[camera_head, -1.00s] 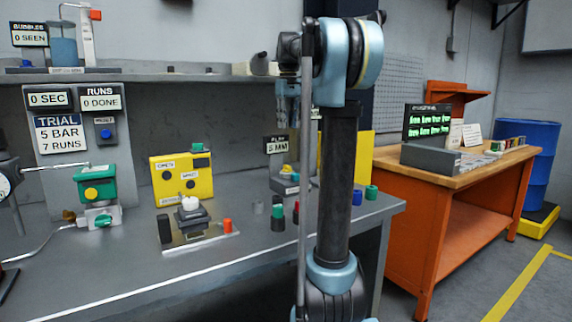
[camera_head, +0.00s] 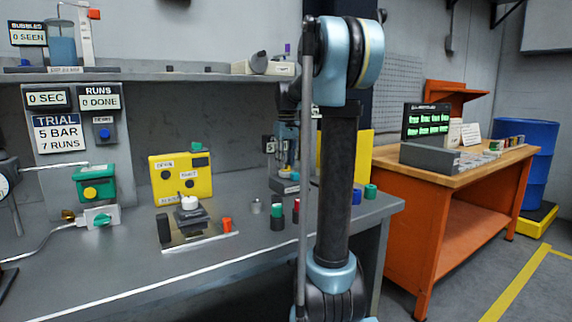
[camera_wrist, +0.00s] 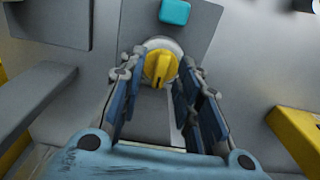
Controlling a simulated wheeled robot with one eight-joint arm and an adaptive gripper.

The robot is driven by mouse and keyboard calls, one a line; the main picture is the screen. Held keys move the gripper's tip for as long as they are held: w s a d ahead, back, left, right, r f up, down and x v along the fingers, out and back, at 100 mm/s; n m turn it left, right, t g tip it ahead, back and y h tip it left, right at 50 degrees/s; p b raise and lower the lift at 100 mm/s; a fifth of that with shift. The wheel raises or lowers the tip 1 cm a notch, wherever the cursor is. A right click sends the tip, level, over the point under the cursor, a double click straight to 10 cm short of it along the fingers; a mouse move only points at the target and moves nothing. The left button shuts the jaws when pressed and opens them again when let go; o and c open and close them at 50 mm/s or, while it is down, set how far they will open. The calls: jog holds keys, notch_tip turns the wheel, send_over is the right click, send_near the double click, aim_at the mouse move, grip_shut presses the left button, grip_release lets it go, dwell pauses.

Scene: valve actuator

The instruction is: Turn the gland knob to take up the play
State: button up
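A yellow knob (camera_wrist: 161,67) on a round pale base shows in the wrist view; it appears to be the gland knob. My gripper (camera_wrist: 163,74) is open, with a finger on either side of the knob. The fingertips are close to it; I cannot tell whether they touch. In the head view my gripper (camera_head: 288,165) points down over a small grey fixture (camera_head: 286,186) on the bench and mostly covers the knob. The small display behind it is mostly hidden.
A teal block (camera_wrist: 175,11) sits just beyond the knob. A yellow panel (camera_head: 182,180) stands to the left. The bench front (camera_head: 200,262) is clear.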

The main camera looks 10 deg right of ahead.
jog(key=shift+f, duration=0.3)
grip_shut()
